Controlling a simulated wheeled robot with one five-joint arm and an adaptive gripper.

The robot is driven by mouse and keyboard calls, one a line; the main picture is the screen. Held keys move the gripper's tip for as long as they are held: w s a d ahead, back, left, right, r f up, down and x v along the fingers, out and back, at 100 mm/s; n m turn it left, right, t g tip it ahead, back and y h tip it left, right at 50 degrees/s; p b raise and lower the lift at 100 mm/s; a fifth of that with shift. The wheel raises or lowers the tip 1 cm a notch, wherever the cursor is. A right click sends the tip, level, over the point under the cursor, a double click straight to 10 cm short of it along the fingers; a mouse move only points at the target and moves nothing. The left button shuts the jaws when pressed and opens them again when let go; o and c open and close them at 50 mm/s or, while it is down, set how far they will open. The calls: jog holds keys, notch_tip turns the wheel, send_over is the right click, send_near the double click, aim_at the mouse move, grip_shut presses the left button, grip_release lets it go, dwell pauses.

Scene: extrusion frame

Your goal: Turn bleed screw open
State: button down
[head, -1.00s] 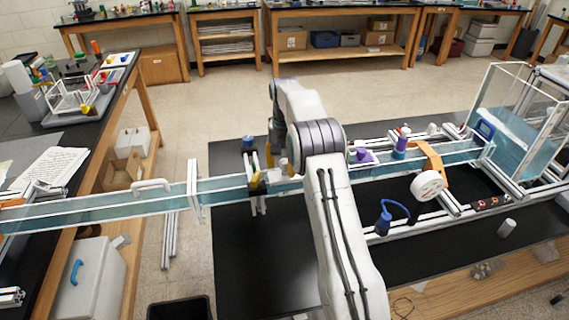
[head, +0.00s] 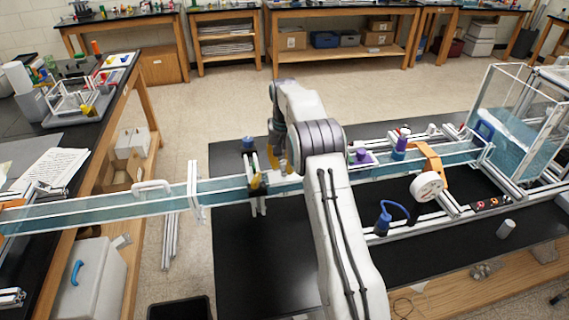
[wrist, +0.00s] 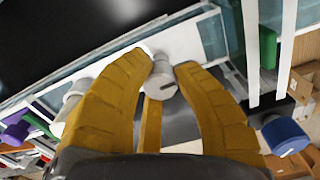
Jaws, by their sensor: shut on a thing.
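The bleed screw, a pale grey round knob with a dark slot (wrist: 160,86), shows in the wrist view on a white fitting. My gripper (wrist: 162,72) has yellow fingers on either side of the knob, with a third finger below it. The gripper is shut on the knob. In the head view my gripper (head: 283,160) is at the channel, pointing down, and its fingers hide most of the screw.
The long water channel (head: 100,208) runs across both benches. A blue knob (head: 248,143) stands left of my gripper, also in the wrist view (wrist: 285,137). Purple-topped fittings (head: 362,158), an orange bracket (head: 432,163) and a clear tank (head: 518,115) lie to the right.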

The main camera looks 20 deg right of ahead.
aim_at(284, 162)
jog(key=n+p, duration=0.1)
jog(key=n, duration=0.4)
jog(key=shift+f+n, duration=0.1)
jog(key=shift+n, duration=0.3)
jog(key=n, duration=0.6)
jog(key=shift+s+f, duration=0.1)
dwell(0.3)
jog(key=c, duration=0.9)
grip_release()
jog(key=shift+c, duration=0.2)
jog(key=shift+r, duration=0.2)
notch_tip(284, 162, up, 7)
jog(key=shift+f, duration=0.2)
jog(key=shift+r, duration=0.35)
